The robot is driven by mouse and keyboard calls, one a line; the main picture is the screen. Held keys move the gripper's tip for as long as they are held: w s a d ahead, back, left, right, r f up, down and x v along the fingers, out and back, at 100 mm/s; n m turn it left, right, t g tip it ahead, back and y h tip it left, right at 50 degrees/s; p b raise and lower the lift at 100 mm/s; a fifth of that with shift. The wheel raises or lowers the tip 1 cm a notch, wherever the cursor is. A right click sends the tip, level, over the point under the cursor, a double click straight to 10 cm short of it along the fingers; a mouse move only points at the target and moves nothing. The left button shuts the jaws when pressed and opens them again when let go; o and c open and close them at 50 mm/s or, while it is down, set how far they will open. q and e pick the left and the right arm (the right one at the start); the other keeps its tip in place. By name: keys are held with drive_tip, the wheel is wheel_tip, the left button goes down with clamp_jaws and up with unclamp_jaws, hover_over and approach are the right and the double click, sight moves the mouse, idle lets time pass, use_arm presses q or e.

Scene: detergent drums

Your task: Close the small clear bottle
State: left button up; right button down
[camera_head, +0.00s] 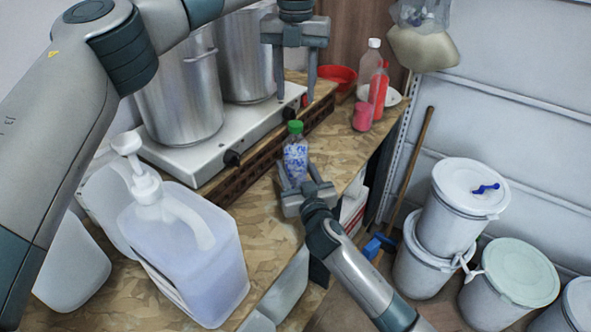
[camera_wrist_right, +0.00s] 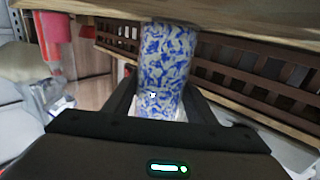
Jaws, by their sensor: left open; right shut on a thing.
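The small clear bottle (camera_head: 295,160), with a blue-and-white pattern, stands upright near the edge of the mottled wooden counter. A green cap (camera_head: 295,127) sits at its top; I cannot tell how tightly it is seated. My right gripper (camera_head: 305,182) is shut on the bottle's lower part. The right wrist view shows the bottle (camera_wrist_right: 168,65) between the dark fingers of that gripper (camera_wrist_right: 162,105); the cap is out of that view. My left gripper (camera_head: 296,95) points down with its fingers apart, above the cap and empty.
Steel pots (camera_head: 178,98) stand on a white stove (camera_head: 210,160) behind the bottle. A large pump jug (camera_head: 195,255) stands at front left. A red bottle (camera_head: 378,92) and a pink cup (camera_head: 362,117) stand at back right. Lidded white drums (camera_head: 445,225) stand on the right.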

sight(295, 124)
use_arm(q)
drive_tip(key=shift+f, duration=3.9)
clamp_jaws()
drive_tip(key=shift+o, duration=0.6)
unclamp_jaws()
drive_tip(key=shift+r, duration=0.15)
